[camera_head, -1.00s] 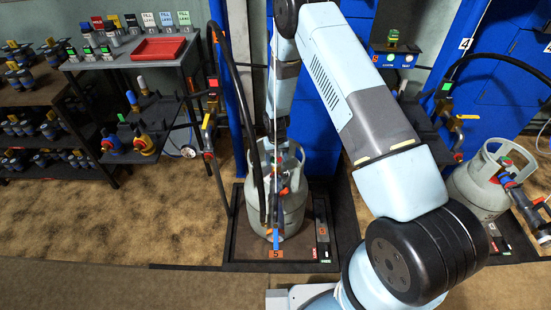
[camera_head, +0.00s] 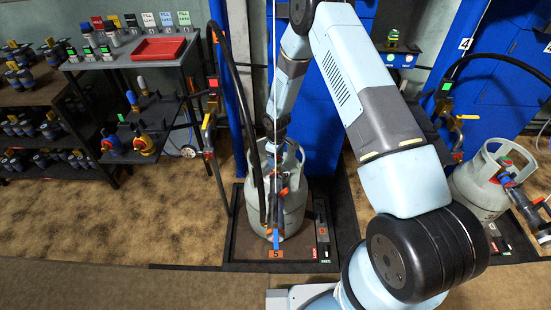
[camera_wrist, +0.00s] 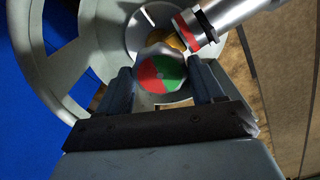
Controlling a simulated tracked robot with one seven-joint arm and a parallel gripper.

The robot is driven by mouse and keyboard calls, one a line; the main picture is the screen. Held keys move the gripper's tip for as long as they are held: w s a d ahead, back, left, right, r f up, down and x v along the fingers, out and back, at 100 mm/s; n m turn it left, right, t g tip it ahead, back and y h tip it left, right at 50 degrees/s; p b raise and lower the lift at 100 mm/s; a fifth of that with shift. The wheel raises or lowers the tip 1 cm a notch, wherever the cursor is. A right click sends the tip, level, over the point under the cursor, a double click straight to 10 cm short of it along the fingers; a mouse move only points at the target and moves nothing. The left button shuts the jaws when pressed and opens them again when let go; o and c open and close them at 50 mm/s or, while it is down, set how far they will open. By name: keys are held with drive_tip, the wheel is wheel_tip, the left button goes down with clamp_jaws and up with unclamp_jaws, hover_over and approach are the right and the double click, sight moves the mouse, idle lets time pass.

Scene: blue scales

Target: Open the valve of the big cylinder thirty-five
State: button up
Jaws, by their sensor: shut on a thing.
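The big grey cylinder (camera_head: 292,215) stands upright on the scale (camera_head: 240,251) in the middle of the head view, and its collar also shows in the wrist view (camera_wrist: 58,68). No thirty-five is readable on it. Its valve knob (camera_wrist: 163,74), half red and half green on its face, sits inside the collar. My gripper (camera_wrist: 162,84) is shut on the knob, one finger on each side. A metal hose fitting with a red band (camera_wrist: 190,28) joins the valve just beyond the knob. In the head view the grip is small and partly hidden.
An orange plate marked 5 (camera_head: 275,254) is at the scale's front. A black hose (camera_head: 258,130) runs down beside the cylinder. Another grey cylinder (camera_head: 475,190) stands at the right. A shelf with a red tray (camera_head: 158,49) is at the left. Brown floor in front is clear.

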drive_tip(key=shift+w+r+n, duration=0.1)
drive_tip(key=shift+w+n, duration=0.1)
drive_tip(key=shift+n, duration=0.8)
drive_tip(key=o, duration=1)
drive_tip(key=shift+s, duration=0.1)
drive_tip(key=shift+o, duration=0.2)
wheel_tip(320, 180, up, 14)
drive_tip(key=shift+f, duration=0.2)
